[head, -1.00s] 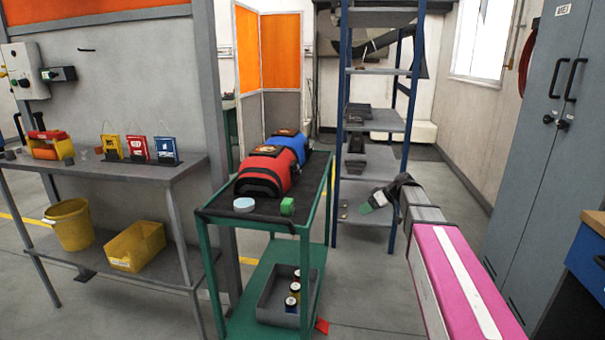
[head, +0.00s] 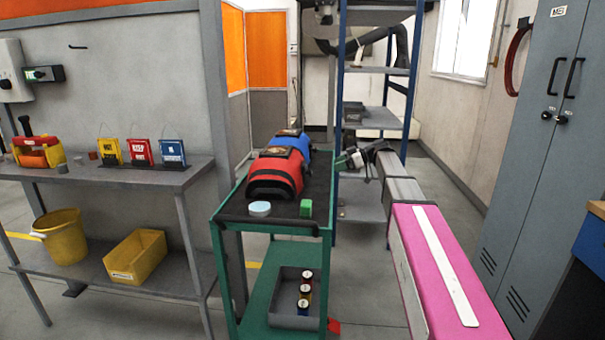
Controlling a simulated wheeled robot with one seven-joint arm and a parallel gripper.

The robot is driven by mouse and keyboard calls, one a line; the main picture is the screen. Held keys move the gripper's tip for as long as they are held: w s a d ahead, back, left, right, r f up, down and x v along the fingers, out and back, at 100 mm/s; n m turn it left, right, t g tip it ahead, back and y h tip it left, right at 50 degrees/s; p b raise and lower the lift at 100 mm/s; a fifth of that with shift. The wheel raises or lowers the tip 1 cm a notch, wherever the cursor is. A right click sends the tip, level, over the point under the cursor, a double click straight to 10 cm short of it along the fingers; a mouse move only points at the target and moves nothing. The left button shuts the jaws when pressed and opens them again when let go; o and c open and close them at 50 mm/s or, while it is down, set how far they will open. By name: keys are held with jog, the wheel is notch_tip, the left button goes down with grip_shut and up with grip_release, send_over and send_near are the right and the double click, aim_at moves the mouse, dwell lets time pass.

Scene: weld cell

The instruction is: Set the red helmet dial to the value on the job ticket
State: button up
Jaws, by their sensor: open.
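The red helmet (head: 275,178) lies on the black top of a green cart, in front of the blue helmet (head: 294,139). Its dial cannot be made out from here. Yellow, red and blue cards (head: 140,152) stand in holders on the bench at left; their print is too small to read, and I cannot tell whether one is the job ticket. My gripper (head: 343,161) is open, right of the helmets and apart from them, just past the cart's right edge. Nothing shows between its fingers.
A blue-framed rack (head: 383,165) stands behind my arm; grey lockers (head: 545,120) stand at right.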

aim_at(309, 173)
jog(key=x, duration=1.1)
jog(key=shift+a+r, duration=0.1)
jog(key=shift+w, duration=0.1)
jog(key=c, duration=0.9)
